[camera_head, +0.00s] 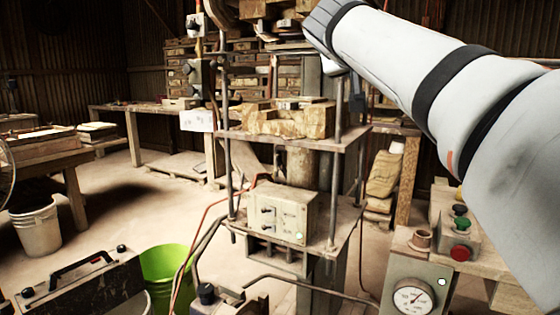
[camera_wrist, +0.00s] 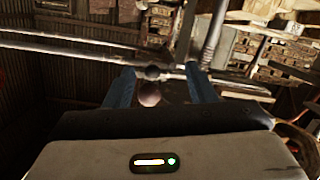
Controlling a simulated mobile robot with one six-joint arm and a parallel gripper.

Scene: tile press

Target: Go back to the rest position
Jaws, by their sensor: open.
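My gripper (camera_wrist: 161,86) shows in the wrist view with its two blue fingers apart and nothing between them. Behind the fingers are metal rods and a rounded knob, blurred; I cannot tell how far off they are. In the head view my white arm reaches from the right edge up to the top middle, in front of the upper part of the tile press (camera_head: 285,135). The gripper itself does not show in the head view. The press has steel posts and a shelf bearing a worn block (camera_head: 285,118).
A control box (camera_head: 282,212) sits on the press's lower shelf, with cables to its left. A gauge panel (camera_head: 412,285) and a button box (camera_head: 457,232) stand at right. A green bucket (camera_head: 165,268) and a white bucket (camera_head: 36,228) stand at left. Open floor lies left of the press.

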